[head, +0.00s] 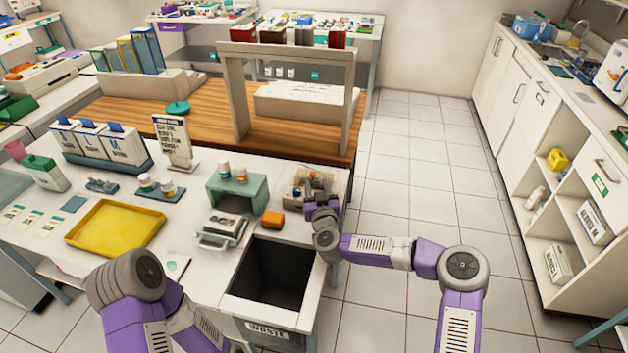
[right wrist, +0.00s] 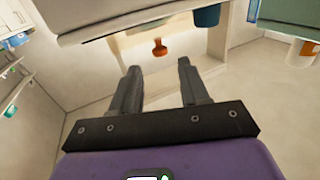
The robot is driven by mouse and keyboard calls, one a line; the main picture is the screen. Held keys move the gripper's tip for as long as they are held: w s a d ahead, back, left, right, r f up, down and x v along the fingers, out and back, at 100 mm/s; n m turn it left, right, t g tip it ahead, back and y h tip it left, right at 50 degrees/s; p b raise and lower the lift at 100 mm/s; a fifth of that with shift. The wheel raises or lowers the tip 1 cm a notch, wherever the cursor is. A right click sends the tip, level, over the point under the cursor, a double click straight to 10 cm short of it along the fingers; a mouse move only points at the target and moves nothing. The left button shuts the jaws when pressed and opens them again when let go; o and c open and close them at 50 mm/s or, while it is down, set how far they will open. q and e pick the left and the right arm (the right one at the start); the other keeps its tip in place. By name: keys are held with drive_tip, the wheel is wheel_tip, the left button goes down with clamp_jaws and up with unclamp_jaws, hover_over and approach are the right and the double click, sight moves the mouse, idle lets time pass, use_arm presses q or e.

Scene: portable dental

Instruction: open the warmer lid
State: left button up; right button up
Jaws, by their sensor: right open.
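A small white and grey box-like device with a bar handle (head: 212,243) sits on the white table, left of the waste opening. It looks like the warmer, and its top seems to be down, though it is small in view. My right gripper (head: 318,190) is open and empty, over a small tray of items at the table's right end, well to the right of the device. Its two spread fingers show in the right wrist view (right wrist: 160,82), with nothing between them. My left arm is at the lower left of the head view; its gripper is out of sight.
A dark waste opening (head: 272,278) is in front. A yellow tray (head: 117,225) lies to the left.

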sight(313, 175)
drive_tip(key=shift+w+a+b, duration=0.15)
drive_tip(key=shift+w+b, duration=0.1)
drive_tip(key=shift+w, duration=1.05)
drive_tip(key=shift+w+a+b, duration=0.1)
drive_tip(key=shift+w+b, duration=0.1)
drive_tip(key=shift+w, duration=1.05)
clamp_jaws()
